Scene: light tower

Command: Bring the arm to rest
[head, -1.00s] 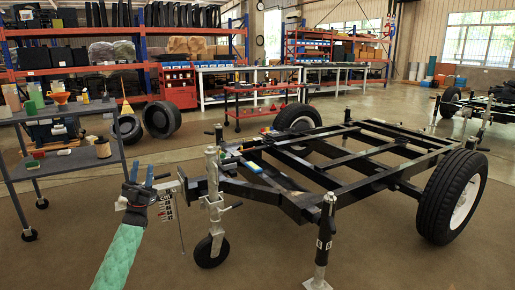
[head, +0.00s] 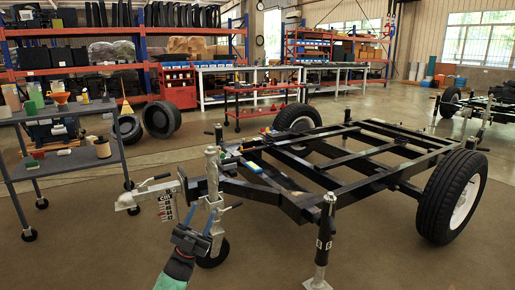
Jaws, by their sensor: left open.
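My left gripper (head: 198,222) is low in the head view, left of centre. Its blue-tipped fingers are spread, with nothing visible between them. It appears in front of the lower part of the silver jack post (head: 212,178), hiding part of it; whether it touches the post I cannot tell. The green-sleeved forearm shows only at the bottom edge. My right gripper does not show.
A black trailer frame (head: 345,155) fills the middle and right, with its silver hitch coupler (head: 140,197) pointing left. A black leg stand (head: 326,232) is right of my gripper. A grey cart (head: 70,162) stands at the left. Floor at lower left is clear.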

